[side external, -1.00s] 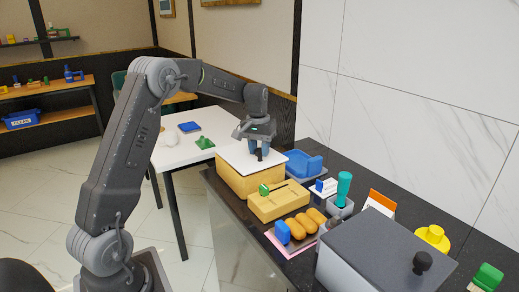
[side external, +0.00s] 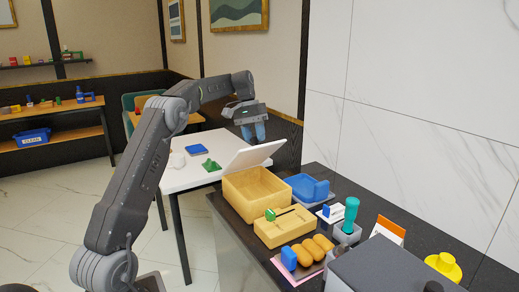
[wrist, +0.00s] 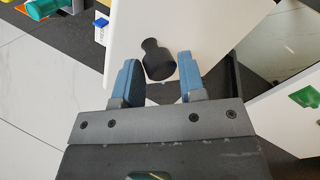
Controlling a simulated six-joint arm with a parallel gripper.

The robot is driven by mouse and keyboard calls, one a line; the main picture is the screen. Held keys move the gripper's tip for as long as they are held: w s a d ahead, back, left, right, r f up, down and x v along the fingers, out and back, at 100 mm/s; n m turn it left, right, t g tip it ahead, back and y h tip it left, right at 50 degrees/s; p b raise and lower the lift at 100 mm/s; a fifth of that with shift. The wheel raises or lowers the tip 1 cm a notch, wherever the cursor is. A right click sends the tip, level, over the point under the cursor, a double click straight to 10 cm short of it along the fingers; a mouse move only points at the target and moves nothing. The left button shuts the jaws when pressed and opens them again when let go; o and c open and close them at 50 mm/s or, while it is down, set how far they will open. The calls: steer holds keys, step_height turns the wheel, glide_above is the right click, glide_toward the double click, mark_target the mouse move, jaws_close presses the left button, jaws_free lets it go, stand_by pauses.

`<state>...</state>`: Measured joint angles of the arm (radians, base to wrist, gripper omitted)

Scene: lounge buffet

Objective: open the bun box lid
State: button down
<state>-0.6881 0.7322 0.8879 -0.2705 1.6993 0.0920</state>
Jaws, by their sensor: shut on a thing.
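The bun box (side external: 256,192) is a tan open-topped box on the dark counter. Its white lid (side external: 253,155) stands tilted up at the box's far edge, so the box is open at the near side and its inside shows. My gripper (side external: 254,134) is behind the raised lid in the side view. In the wrist view my gripper (wrist: 158,72) has its two blue fingers on either side of the lid's black knob (wrist: 158,62), shut on it. The white lid (wrist: 205,30) fills much of that view. The knob is hidden in the side view.
A tan slotted box (side external: 284,226) with a green piece is in front of the bun box. Buns (side external: 312,248) lie near it. A blue container (side external: 308,187) and teal-topped item (side external: 350,213) stand right. A white table (side external: 190,175) is behind left.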

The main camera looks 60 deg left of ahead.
steer(key=shift+s+a+r, duration=0.1)
steer(key=shift+a+r, duration=0.05)
steer(key=shift+a, duration=1.05)
steer(key=shift+s+a+r, duration=0.1)
steer(key=shift+a, duration=1.05)
steer(key=c, duration=0.8)
jaws_free()
steer(key=shift+a, duration=0.1)
steer(key=shift+w, duration=0.1)
steer(key=shift+r, duration=0.1)
